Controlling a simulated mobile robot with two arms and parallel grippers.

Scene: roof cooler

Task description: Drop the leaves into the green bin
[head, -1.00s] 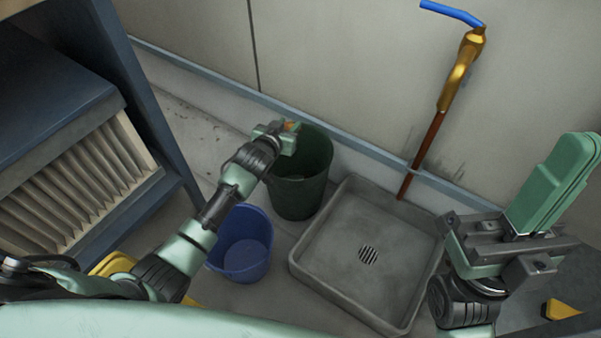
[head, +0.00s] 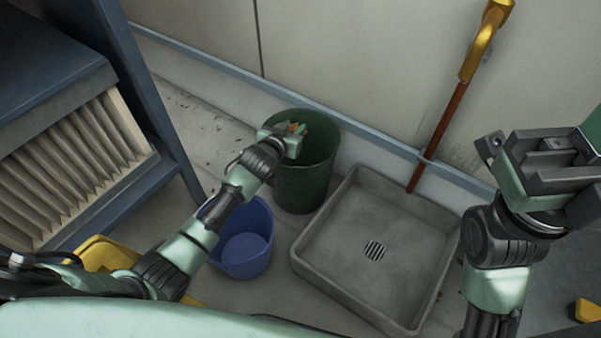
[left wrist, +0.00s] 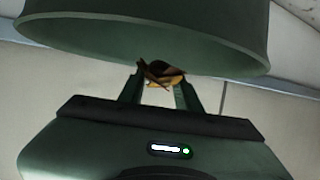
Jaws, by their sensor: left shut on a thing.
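My left gripper (head: 292,137) is shut on a small clump of brown and orange leaves (head: 297,128). In the head view it overlaps the left part of the mouth of the dark green bin (head: 303,190). In the left wrist view the leaves (left wrist: 160,74) sit between the fingertips, in front of the rim of the bin (left wrist: 150,40). The inside of the bin is dark, and its floor is hidden. My right gripper (head: 545,150) is at the right, away from the bin; its jaw state is unclear.
A blue bucket (head: 245,245) stands left of and nearer than the bin. A grey square basin (head: 350,240) with a drain is to its right. A brown pipe with a brass fitting (head: 440,130) runs along the wall. A louvred unit (head: 75,170) in a blue frame stands left.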

